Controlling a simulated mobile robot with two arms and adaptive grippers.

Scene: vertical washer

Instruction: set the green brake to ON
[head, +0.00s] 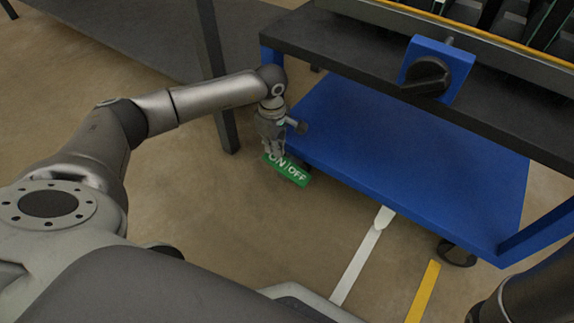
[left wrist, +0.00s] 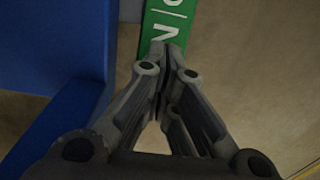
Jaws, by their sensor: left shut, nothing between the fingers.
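The green brake (head: 288,170) is a flat green pedal with white ON/OFF lettering, low at the left corner of the blue cart. My left gripper (head: 274,155) is over its left, ON end, pointing down. In the left wrist view the brake (left wrist: 172,22) lies just beyond the closed fingertips (left wrist: 168,52), which cover part of the lettering. The fingers are shut with nothing between them. I cannot tell whether they touch the pedal. My right gripper is not in view.
The cart's blue lower shelf (head: 400,150) is beside the left gripper. A blue block with a black knob (head: 428,75) is on the upper rail. A dark table leg (head: 216,80) stands behind my left forearm. White (head: 362,258) and yellow (head: 424,290) floor lines show in front.

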